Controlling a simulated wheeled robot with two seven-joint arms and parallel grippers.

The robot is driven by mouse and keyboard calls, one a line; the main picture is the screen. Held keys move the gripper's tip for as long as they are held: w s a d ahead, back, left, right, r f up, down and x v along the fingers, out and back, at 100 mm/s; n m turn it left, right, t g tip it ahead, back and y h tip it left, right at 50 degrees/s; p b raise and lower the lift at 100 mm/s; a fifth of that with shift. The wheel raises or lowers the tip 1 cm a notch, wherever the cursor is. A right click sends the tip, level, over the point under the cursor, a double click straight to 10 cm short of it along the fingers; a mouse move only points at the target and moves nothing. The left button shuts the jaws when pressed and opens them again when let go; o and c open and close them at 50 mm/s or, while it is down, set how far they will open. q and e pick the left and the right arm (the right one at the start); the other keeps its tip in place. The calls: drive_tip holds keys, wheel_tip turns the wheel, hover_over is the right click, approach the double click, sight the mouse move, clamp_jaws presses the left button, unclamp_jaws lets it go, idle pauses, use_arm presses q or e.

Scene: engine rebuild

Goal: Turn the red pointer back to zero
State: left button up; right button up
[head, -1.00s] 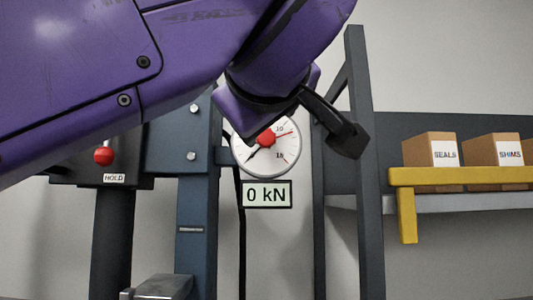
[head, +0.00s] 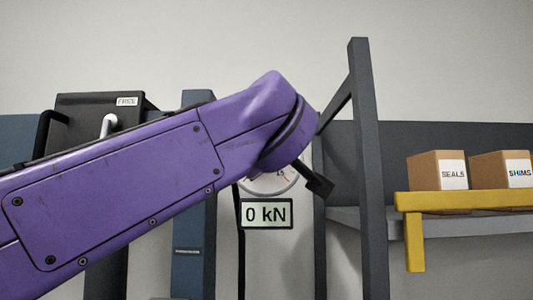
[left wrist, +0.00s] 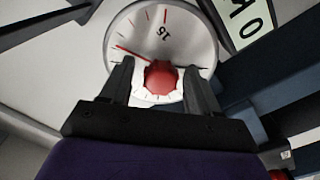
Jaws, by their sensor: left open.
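The round white gauge (head: 268,184) is mostly behind my purple left arm in the head view. In the left wrist view its dial (left wrist: 195,35) is close up, with a red central knob (left wrist: 160,77). The thin red pointer (left wrist: 130,52) slants up-left from the knob, away from the number 15. My left gripper (left wrist: 160,66) is open, one finger on each side of the knob; I cannot tell whether either touches it. In the head view one dark gripper part (head: 320,186) shows beside the gauge. My right gripper is not in view.
A display (head: 266,214) below the gauge reads 0 kN. A dark post (head: 368,170) stands right of it. A shelf with a yellow bracket (head: 413,240) holds boxes marked SEALS (head: 436,184) and SHIMS (head: 500,184). A FREE label (head: 127,101) is at upper left.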

use_arm(q)
drive_tip(key=shift+s, duration=0.1)
drive_tip(key=shift+c, duration=0.5)
drive_tip(key=c, duration=0.9)
drive_tip(key=shift+c, duration=0.2)
